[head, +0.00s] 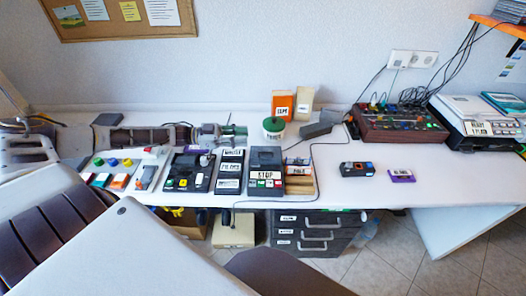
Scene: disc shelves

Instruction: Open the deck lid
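No part is clearly readable as a deck lid. Two black button devices stand on the white table: one with a yellow button (184,183), and one marked STOP (265,172) with green and red buttons. Slim black labelled boxes (230,171) stand between them. I cannot tell for sure which of these is the deck, or whether its lid is open. My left arm comes in along the back of the table. My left gripper (236,131) is behind the devices, pointing right, near a green-lidded tub (274,128). Its fingers are too small to read. My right gripper is not in view.
Coloured buttons and switches (117,172) fill the table's left part. An orange box (283,105) stands at the back. A small black device (357,169) and a purple item (402,176) lie to the right, with free table around them. A brown control box (400,124) and cables stand behind.

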